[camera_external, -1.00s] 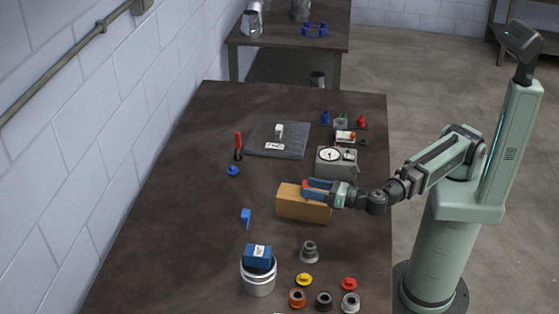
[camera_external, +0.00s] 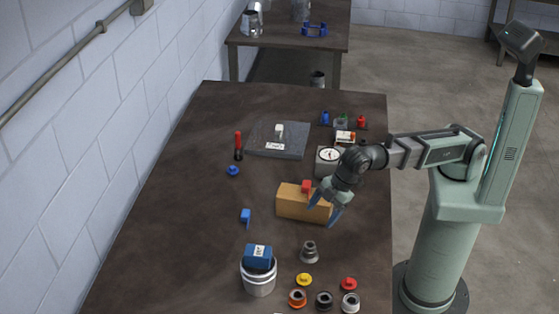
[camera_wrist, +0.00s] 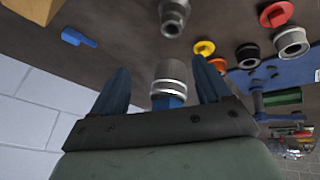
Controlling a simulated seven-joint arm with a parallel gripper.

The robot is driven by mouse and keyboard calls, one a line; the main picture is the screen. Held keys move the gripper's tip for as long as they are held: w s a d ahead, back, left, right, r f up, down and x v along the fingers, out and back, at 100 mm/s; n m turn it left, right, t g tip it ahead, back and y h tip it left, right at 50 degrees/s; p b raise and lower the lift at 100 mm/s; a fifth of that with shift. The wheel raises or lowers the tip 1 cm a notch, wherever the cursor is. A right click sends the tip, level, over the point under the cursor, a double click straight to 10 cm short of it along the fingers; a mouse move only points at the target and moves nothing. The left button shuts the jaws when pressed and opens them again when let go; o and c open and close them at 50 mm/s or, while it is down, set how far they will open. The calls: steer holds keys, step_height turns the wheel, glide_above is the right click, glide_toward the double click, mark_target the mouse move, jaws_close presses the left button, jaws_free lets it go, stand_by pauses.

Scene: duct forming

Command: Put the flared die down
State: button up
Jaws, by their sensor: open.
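A grey stepped piece with a wider base, which looks like the flared die (camera_external: 309,252), stands upright on the table in the external view. It also shows at the top of the wrist view (camera_wrist: 173,16). My gripper (camera_external: 324,211) points down beside the right end of the wooden block, behind the grey piece and apart from it. In the wrist view its two blue fingers (camera_wrist: 160,88) are spread, with nothing held between them.
A wooden block (camera_external: 293,206) with a red piece (camera_external: 306,187) on top is close to my fingers. A white container (camera_external: 259,281) with a blue block stands front left. Yellow (camera_external: 304,280), red (camera_external: 349,284), and other round pieces line the front. Table left of the wooden block is mostly clear.

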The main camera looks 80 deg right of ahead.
steer(key=s+m, duration=0.1)
steer(key=m, duration=0.1)
steer(key=m+g, duration=0.1)
steer(key=m, duration=0.2)
glide_toward(309, 251)
steer(key=f, duration=0.1)
steer(key=w+d+f, duration=0.1)
steer(key=f, duration=0.2)
steer(key=shift+w+d+f, duration=0.15)
steer(key=shift+w+f, duration=0.05)
steer(key=shift+f, duration=0.05)
steer(key=shift+x, duration=2.65)
steer(key=shift+c, duration=0.2)
steer(key=shift+r, duration=0.1)
jaws_close()
